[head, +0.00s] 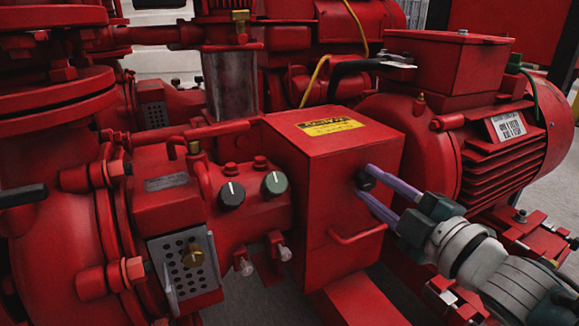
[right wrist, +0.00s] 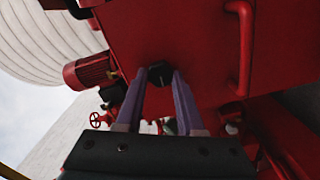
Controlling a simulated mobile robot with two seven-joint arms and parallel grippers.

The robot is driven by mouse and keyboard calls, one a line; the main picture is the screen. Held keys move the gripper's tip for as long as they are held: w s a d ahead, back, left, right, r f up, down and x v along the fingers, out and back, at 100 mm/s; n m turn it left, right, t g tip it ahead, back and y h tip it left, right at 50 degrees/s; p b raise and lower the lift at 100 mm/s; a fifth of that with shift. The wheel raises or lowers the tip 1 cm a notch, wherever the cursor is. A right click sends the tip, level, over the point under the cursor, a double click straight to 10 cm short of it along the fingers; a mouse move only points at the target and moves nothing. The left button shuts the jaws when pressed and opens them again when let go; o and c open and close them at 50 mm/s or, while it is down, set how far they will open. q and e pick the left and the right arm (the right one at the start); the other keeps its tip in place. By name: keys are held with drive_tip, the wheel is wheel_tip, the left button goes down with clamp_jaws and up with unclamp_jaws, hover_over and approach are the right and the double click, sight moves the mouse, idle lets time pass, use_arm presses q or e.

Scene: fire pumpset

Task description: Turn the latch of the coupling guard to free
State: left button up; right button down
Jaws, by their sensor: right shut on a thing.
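The coupling guard (head: 320,140) is a red box with a yellow label on top, in the middle of the head view. Its latch (head: 366,181) is a small black knob on the right-hand face. My right gripper (head: 364,183) comes in from the lower right, and its two purple fingers are shut on the latch, one on each side. In the right wrist view the latch (right wrist: 160,73) sits between the fingertips (right wrist: 158,80) against the red face. The fingers partly hide the latch, so its turn angle is hard to tell. My left gripper is not in view.
A red bar handle (head: 358,235) sticks out below the latch; it also shows in the right wrist view (right wrist: 243,50). The finned motor (head: 490,130) stands to the right. Two dark knobs (head: 232,195) (head: 274,184) and a perforated plate (head: 188,262) are to the left.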

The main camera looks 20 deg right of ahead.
idle(0.3)
drive_tip(key=c, duration=0.5)
unclamp_jaws()
drive_tip(key=shift+s+r+p, duration=0.1)
drive_tip(key=shift+s+p, duration=0.2)
drive_tip(key=shift+s, duration=0.05)
drive_tip(key=s+p, duration=0.1)
drive_tip(key=s, duration=0.2)
drive_tip(key=s+p, duration=0.1)
drive_tip(key=s, duration=0.2)
drive_tip(key=s+p, duration=0.1)
drive_tip(key=s, duration=0.2)
drive_tip(key=shift+s+d+p, duration=0.1)
drive_tip(key=shift+d+p, duration=0.2)
drive_tip(key=shift+d, duration=0.1)
